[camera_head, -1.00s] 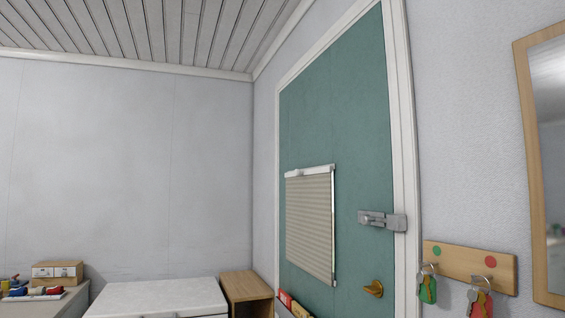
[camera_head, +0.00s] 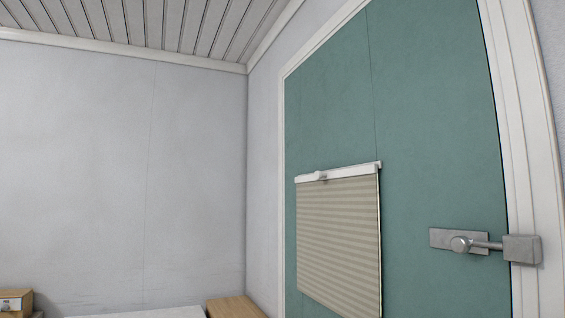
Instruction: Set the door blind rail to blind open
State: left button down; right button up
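The door blind (camera_head: 338,240) is a beige pleated shade on the green door (camera_head: 430,120). It hangs extended below a white rail (camera_head: 350,172) and covers the panel down toward the lower edge of the view. A small pale knob (camera_head: 320,176) sits on the rail, left of its middle. Neither of my grippers shows in the head view, so nothing of mine is seen touching the rail or knob.
A metal slide latch (camera_head: 466,242) joins the door to its white frame (camera_head: 528,150) at the right. A wooden cabinet top (camera_head: 235,307), a white surface (camera_head: 150,313) and a small wooden box (camera_head: 15,302) show along the bottom edge.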

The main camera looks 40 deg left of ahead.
aim_at(370, 168)
jog(key=i+j, duration=0.15)
jog(key=j, duration=0.25)
jog(key=i+j+u, duration=0.1)
jog(key=j, duration=0.3)
jog(key=i+j, duration=0.25)
jog(key=i+j+u, duration=0.1)
jog(key=j, duration=0.4)
jog(key=i+j, duration=0.3)
